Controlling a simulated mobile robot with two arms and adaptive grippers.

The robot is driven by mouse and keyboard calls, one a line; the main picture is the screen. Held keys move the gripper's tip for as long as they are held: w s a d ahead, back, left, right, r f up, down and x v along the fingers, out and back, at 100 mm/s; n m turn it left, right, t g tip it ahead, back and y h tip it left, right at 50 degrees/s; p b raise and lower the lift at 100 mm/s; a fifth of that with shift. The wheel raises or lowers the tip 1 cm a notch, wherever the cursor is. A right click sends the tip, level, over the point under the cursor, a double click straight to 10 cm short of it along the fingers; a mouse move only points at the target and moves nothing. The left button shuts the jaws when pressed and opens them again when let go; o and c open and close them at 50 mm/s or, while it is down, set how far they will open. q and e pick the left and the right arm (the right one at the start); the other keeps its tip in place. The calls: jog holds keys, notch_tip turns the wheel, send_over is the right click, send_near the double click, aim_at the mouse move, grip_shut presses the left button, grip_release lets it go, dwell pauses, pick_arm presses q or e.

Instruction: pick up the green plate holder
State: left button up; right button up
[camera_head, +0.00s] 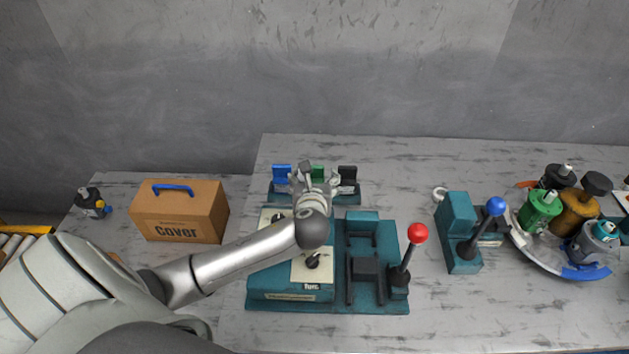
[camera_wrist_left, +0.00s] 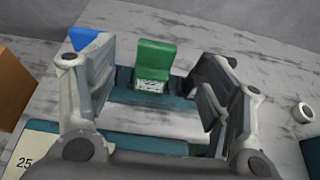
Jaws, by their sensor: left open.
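The green plate holder (camera_head: 318,172) stands upright between a blue and a black one in a teal rack (camera_head: 345,198) at the back of the table. In the left wrist view the green plate holder (camera_wrist_left: 156,58) shows ahead, between my open fingers, with a pale marked face below its green top. My left gripper (camera_head: 308,172) is over the rack, open and empty, and partly covers it in the head view. The left gripper's fingers (camera_wrist_left: 155,85) stand on both sides of the green holder, apart from it. My right gripper is not in view.
The blue plate holder (camera_head: 282,174) and the black plate holder (camera_head: 347,175) flank the green one closely. A teal fixture with a red-knobbed lever (camera_head: 417,233) stands in front. A cardboard cover box (camera_head: 180,212) is at left. A blue-knobbed press (camera_head: 495,206) and several motors are at right.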

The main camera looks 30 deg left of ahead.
aim_at(314, 168)
pick_arm(q)
jog(key=shift+p+x, duration=0.35)
jog(key=shift+x, duration=3.25)
jog(key=shift+s+f, duration=0.15)
jog(key=shift+f, duration=0.05)
jog(key=shift+a, duration=0.1)
jog(key=c, duration=1.4)
jog(key=shift+r, duration=0.1)
